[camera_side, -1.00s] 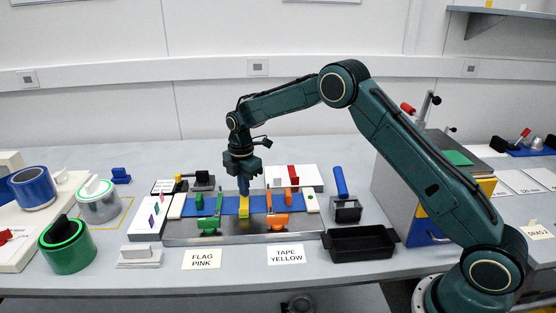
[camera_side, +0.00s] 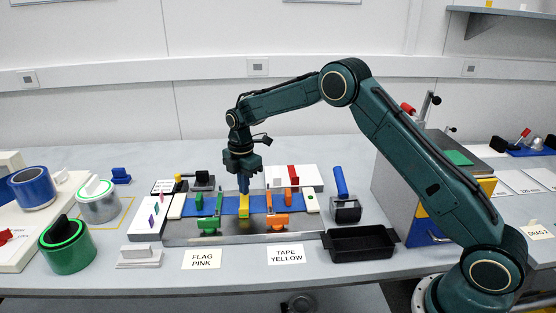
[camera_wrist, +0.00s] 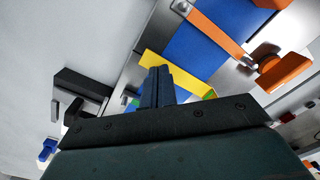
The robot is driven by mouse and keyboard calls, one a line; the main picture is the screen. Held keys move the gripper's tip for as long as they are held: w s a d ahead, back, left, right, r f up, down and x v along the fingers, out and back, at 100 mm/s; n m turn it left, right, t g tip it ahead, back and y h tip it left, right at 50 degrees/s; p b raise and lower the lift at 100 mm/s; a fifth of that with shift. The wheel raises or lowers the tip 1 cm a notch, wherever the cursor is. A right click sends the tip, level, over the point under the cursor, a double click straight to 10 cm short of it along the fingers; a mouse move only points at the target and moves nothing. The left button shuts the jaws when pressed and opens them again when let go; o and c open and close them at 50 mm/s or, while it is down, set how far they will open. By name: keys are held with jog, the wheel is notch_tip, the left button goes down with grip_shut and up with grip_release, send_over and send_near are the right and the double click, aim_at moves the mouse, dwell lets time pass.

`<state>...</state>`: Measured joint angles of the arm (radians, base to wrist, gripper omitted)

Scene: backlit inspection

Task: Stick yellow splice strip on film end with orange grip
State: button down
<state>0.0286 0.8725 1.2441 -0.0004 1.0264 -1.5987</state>
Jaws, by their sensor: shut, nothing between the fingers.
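My gripper (camera_side: 243,184) is shut and empty, pointing down at the middle of the film table, its fingertips at the yellow splice strip (camera_side: 244,206). In the wrist view the closed fingers (camera_wrist: 157,75) overlap the yellow strip (camera_wrist: 160,66), which lies across the blue film (camera_wrist: 193,48). Whether the fingertips touch the strip I cannot tell. The blue film (camera_side: 229,206) runs along the metal plate. A green grip (camera_side: 209,226) stands to the left.
Cards reading "FLAG PINK" (camera_side: 202,259) and "TAPE YELLOW" (camera_side: 286,254) lie in front. A black tray (camera_side: 362,246) and a blue-handled roller (camera_side: 343,200) stand to the right. Blue and green tape rolls stand at the left.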

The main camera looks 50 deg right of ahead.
jog(key=shift+r, duration=1.4)
notch_tip(320, 180, up, 14)
jog(key=shift+f, duration=0.2)
dwell(0.4)
jog(key=s+a+f, duration=0.2)
jog(key=f, duration=0.3)
jog(key=s+a+f, duration=0.1)
jog(key=a+f, duration=0.1)
jog(key=f, duration=0.3)
jog(key=shift+s, duration=0.4)
jog(key=shift+f, duration=0.1)
jog(key=shift+f, duration=3.35)
jog(key=shift+f, duration=0.3)
